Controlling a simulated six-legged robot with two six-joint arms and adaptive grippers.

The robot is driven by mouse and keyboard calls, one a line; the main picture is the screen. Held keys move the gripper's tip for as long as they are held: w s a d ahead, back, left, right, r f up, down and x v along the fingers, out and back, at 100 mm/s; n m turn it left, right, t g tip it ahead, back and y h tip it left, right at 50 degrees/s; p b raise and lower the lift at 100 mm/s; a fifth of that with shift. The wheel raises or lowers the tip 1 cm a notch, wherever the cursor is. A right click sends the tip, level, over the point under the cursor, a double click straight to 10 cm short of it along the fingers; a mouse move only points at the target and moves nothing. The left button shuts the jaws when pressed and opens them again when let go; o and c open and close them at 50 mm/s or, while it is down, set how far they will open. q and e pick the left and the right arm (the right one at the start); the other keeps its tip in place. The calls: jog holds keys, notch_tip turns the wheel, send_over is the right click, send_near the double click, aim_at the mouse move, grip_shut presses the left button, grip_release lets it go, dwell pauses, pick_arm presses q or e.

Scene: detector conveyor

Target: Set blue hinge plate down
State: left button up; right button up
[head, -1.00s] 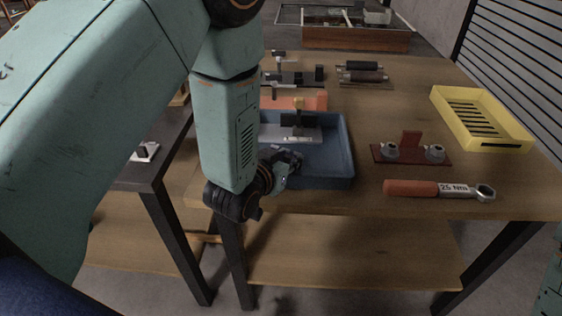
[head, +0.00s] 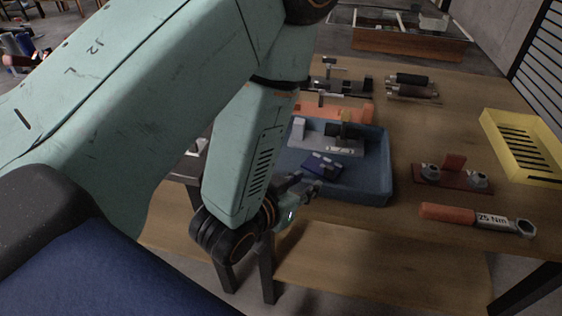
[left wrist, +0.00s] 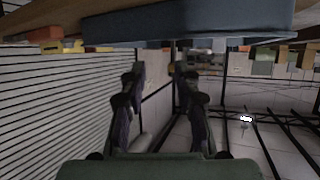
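The blue hinge plate (head: 321,167), small and dark blue with lighter bits on top, lies in the blue-grey tray (head: 377,178) near its front-left part, just in front of a light grey plate. My left gripper (head: 311,186) is at the tray's front-left edge in the head view, close to the hinge plate but seemingly apart from it. In the left wrist view my left gripper (left wrist: 160,88) has its fingers spread with nothing between them. The underside of the tray or table fills the top there. My right gripper is not in view.
A grey plate (head: 318,138) with a dark block (head: 352,130) also sits in the tray. To the right are a red-brown bracket (head: 453,178), an orange-handled torque wrench (head: 450,213) and a yellow slotted tray (head: 520,145). Dark rollers (head: 410,86) lie behind.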

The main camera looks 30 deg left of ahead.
pick_arm(q)
jog(key=s+a+f+n+g+y, duration=0.1)
jog(key=s+a+f+g, duration=0.2)
jog(key=s+f+g, duration=0.9)
jog(key=s+f, duration=0.4)
jog(key=s, duration=0.2)
jog(key=s+a+f+g, duration=0.1)
jog(key=s+f, duration=0.4)
jog(key=s, duration=0.2)
jog(key=shift+s+n, duration=0.35)
jog(key=shift+n, duration=0.05)
